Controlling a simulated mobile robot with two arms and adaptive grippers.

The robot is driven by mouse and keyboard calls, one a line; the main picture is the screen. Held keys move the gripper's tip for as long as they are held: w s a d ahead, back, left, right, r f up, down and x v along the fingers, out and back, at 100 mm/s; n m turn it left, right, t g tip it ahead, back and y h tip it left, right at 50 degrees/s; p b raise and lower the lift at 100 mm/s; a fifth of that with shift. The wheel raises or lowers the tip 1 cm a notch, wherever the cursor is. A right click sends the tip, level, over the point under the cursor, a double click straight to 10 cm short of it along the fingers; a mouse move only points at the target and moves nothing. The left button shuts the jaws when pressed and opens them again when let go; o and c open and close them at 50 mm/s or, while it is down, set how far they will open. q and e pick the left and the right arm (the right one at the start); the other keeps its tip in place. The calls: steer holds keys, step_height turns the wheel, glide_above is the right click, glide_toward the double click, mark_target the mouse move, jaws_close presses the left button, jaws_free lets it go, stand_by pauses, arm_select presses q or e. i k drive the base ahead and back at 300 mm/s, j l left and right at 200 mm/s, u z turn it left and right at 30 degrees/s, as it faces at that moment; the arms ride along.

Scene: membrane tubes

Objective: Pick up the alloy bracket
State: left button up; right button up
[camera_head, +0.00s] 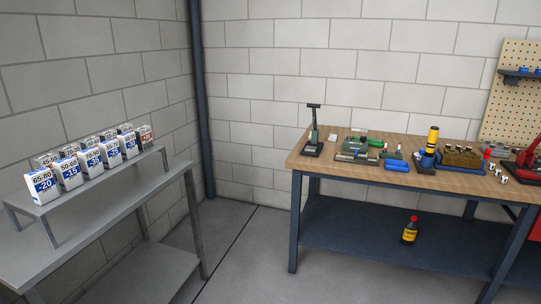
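I cannot pick out the alloy bracket for sure; the items on the wooden workbench (342,178) at the right are small and far away. Among them are a dark upright press-like stand (313,135), a grey-green device (357,155), a blue cylinder (397,166) and a tall yellow and black piece (432,139) on a blue base. Several small silvery parts (503,178) lie near the right end. Neither of my grippers is in view.
A grey metal table (95,250) at the left carries a raised shelf (95,183) with several numbered boxes (71,174). A dark bottle with a yellow label (410,230) stands on the workbench's lower shelf (360,240). A pegboard (514,105) rises behind. Floor between the tables is clear.

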mark_target(332, 138)
steer(key=i+j+z, duration=0.1)
steer(key=i+z, duration=0.15)
steer(key=i, duration=0.3)
steer(key=i+j+z, duration=0.25)
steer(key=i, duration=0.25)
steer(key=i+j+z, duration=0.25)
steer(key=i, duration=0.3)
